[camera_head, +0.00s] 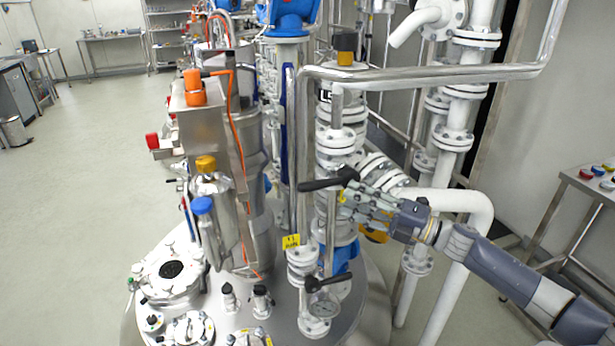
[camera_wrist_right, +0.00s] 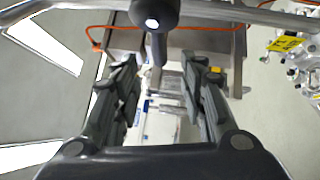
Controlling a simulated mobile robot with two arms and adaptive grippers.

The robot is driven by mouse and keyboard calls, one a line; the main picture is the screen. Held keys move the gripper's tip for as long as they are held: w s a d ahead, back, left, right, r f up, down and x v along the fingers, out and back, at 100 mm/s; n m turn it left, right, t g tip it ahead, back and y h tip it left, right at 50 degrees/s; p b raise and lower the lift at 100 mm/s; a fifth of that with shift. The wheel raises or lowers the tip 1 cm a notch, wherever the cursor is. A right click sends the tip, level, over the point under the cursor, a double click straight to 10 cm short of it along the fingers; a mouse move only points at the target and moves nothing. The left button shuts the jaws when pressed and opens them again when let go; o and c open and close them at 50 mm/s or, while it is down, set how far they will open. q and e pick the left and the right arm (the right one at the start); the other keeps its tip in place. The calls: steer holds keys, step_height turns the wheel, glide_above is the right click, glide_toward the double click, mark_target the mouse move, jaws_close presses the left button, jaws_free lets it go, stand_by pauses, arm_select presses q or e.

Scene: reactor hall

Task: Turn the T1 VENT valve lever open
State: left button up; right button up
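A black valve lever (camera_head: 325,182) sits on the upright pipe in the middle of the head view, pointing left with its rounded hub at the right. A second black lever (camera_head: 328,281) sits lower, beside a yellow tag (camera_head: 291,241) whose first line seems to read T1; the rest is too small to read. My right gripper (camera_head: 350,204) is just right of and slightly below the upper lever. In the wrist view its fingers (camera_wrist_right: 165,80) are spread, and a black lever (camera_wrist_right: 155,30) shows between and beyond them. I cannot tell whether they touch it. My left gripper is not in view.
A bent steel pipe (camera_head: 425,74) runs above the upper lever. White flanged pipes (camera_head: 455,140) stand at the right, close to my right arm. Open floor (camera_head: 85,170) lies at the left.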

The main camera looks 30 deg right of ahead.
mark_target(322, 187)
steer(key=p+x, duration=0.2)
steer(key=x, duration=0.6)
steer(key=shift+w+a+r+p, duration=0.2)
steer(key=shift+w+p, duration=0.05)
steer(key=shift+p, duration=0.1)
steer(key=shift+w+a, duration=0.25)
steer(key=shift+w, duration=0.25)
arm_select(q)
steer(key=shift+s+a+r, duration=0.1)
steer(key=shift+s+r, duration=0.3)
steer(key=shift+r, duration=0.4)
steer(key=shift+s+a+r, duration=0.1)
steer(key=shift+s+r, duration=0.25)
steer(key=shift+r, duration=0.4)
arm_select(e)
steer(key=shift+w+a, duration=0.1)
steer(key=shift+a, duration=0.05)
jaws_close()
